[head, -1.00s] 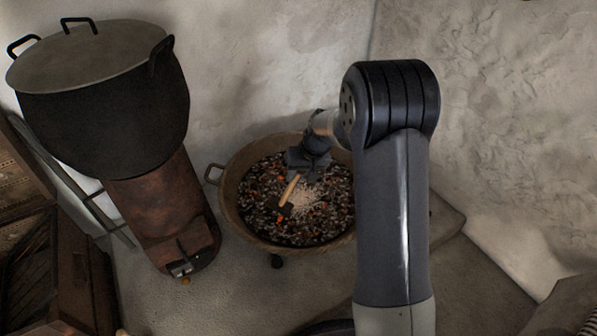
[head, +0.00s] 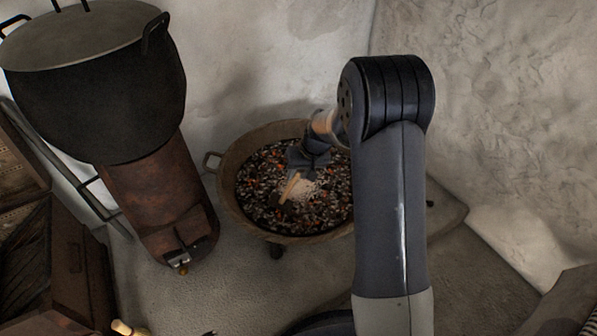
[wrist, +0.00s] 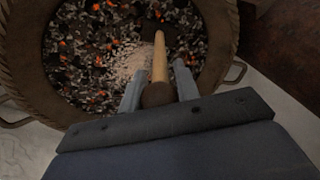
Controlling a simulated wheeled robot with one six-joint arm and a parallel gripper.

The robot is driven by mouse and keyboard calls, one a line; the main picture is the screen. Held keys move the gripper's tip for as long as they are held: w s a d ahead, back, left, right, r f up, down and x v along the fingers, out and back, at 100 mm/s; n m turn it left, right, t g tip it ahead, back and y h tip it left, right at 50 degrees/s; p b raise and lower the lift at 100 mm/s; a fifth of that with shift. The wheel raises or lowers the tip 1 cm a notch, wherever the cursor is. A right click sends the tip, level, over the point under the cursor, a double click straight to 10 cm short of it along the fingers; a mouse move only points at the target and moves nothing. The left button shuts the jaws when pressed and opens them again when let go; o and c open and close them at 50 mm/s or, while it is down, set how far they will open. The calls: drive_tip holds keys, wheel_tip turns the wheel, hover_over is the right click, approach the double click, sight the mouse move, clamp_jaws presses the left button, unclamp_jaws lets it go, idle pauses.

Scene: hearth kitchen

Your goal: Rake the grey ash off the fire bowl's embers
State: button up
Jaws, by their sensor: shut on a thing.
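The fire bowl (head: 229,184) stands on short legs on the floor, filled with dark coals and glowing orange embers (head: 262,200). A pale grey ash patch (head: 308,187) lies on the coals near the middle; it also shows in the wrist view (wrist: 126,62), left of the rake. My gripper (wrist: 158,88) is shut on the wooden handle of a small rake (wrist: 160,62) and is over the bowl. The rake's dark head (wrist: 160,30) is at the coals, beside the ash. I cannot tell whether it touches them. My arm hides the bowl's right side in the head view.
A large lidded black pot (head: 95,95) sits on a rusty cylindrical stove (head: 160,200) left of the bowl. Dark wooden furniture (head: 75,260) stands at the lower left. Plaster walls (head: 480,110) close in behind and to the right. Floor (head: 240,280) in front is clear.

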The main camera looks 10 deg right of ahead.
drive_tip(key=shift+f, duration=0.25)
drive_tip(key=shift+w+d, duration=0.1)
